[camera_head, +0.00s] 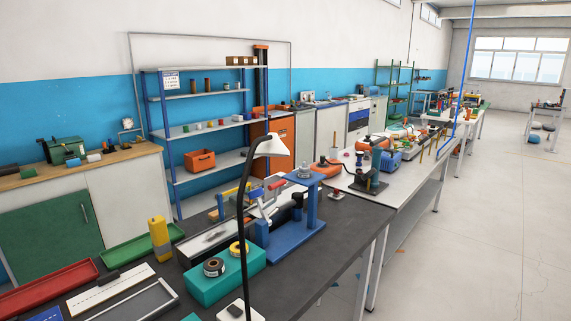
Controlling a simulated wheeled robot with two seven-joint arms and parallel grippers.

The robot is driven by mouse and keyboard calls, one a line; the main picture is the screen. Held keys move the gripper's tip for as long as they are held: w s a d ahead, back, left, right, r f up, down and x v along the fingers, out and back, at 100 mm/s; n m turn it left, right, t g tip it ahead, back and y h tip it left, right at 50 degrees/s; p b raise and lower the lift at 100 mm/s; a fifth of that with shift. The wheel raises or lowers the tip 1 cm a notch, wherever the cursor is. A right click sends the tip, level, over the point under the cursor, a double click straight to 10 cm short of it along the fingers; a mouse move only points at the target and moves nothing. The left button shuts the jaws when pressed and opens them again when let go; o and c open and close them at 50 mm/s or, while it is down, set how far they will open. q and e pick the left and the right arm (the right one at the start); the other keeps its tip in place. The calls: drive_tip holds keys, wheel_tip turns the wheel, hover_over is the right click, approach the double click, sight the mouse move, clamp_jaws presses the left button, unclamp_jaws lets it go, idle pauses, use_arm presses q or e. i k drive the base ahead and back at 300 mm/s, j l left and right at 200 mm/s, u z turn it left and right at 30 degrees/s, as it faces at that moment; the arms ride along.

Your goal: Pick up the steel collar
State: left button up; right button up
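A small grey metal ring-like part (304,171), which looks like the steel collar, sits on the flat top of a blue stand (290,235) on the dark workbench. Its details are too small to make out. A dark roll with a pale centre (214,266) and a yellow ring (238,248) lie on a teal box (222,280) nearer to me. Neither of my grippers is in view.
A yellow bottle-like object (158,238), a red tray (50,288) and a green tray (130,249) are at left. Open floor (490,230) lies at right.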

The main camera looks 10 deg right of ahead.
sight(305, 170)
drive_tip(key=i+l+u, duration=0.25)
drive_tip(key=l+u, duration=0.15)
drive_tip(key=l, duration=0.4)
drive_tip(key=i+l+u, duration=0.15)
drive_tip(key=l+u, duration=0.3)
drive_tip(key=l, duration=0.35)
drive_tip(key=l+u, duration=0.4)
drive_tip(key=l, duration=0.5)
